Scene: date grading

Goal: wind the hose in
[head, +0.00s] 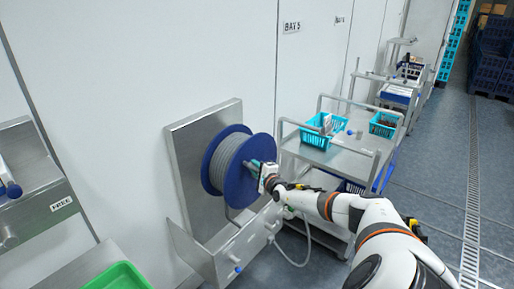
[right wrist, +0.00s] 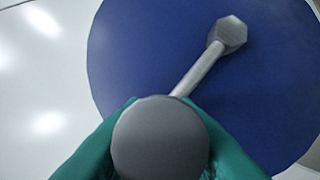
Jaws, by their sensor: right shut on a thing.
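The hose reel (head: 220,160) has blue side discs and stands against a steel wall plate (head: 185,135). Grey hose (head: 228,160) is wound on it in many turns. A hose length drops from the reel's underside toward the steel trough (head: 215,255), and a pale hose loop (head: 306,250) hangs to the right of it. My right gripper (head: 262,172) is at the reel's right disc. In the right wrist view its green fingers close around the round grey crank knob (right wrist: 160,138). The crank arm (right wrist: 197,72) runs up to a hexagonal hub (right wrist: 231,33) on the blue disc (right wrist: 130,50). My left gripper is out of view.
A steel cart (head: 345,155) with a turquoise basket (head: 316,139) and another turquoise basket (head: 383,126) stands right of the reel. A steel unit labelled FREE (head: 45,215) and a green tray (head: 118,277) are at left. The floor is clear at right, along a drain grate (head: 473,190).

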